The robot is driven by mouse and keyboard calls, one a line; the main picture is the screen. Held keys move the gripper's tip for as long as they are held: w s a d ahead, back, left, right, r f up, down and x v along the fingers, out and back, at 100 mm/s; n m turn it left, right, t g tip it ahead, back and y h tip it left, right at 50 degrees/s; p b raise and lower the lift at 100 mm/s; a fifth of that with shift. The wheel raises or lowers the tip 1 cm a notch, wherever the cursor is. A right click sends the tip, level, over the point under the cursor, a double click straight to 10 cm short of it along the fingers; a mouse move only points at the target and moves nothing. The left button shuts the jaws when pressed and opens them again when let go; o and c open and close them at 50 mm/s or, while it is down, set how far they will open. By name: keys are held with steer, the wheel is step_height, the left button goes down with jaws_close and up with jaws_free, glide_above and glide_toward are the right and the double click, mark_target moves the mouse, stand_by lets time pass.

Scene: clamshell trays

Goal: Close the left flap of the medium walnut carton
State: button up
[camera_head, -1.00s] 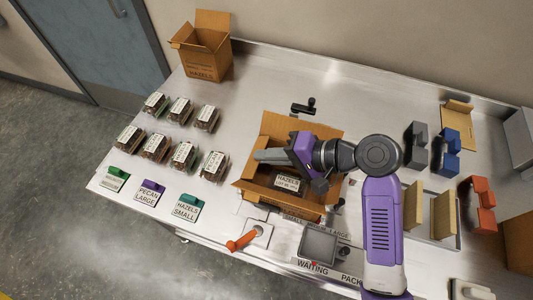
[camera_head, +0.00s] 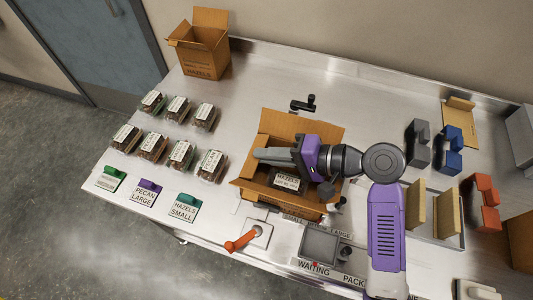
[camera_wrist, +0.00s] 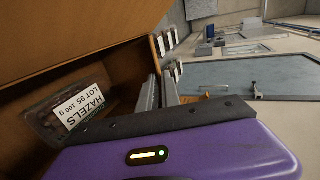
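An open brown carton (camera_head: 270,195) stands in the middle of the bench, with its back flap (camera_head: 277,125) raised. I see no walnut label on the carton. My gripper (camera_head: 257,154) is over the carton, level, fingers pointing left toward its left side.
Several clamshell trays (camera_head: 153,146) stand in rows at left. Another open carton (camera_head: 201,55) marked HAZELS is at the back left. An orange-handled lever (camera_head: 241,241) and a grey scale-like plate (camera_head: 320,243) are in front. Bare bench lies behind the trays.

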steer(key=shift+o, duration=1.3)
steer(key=shift+r, duration=0.15)
step_height(320, 180, up, 20)
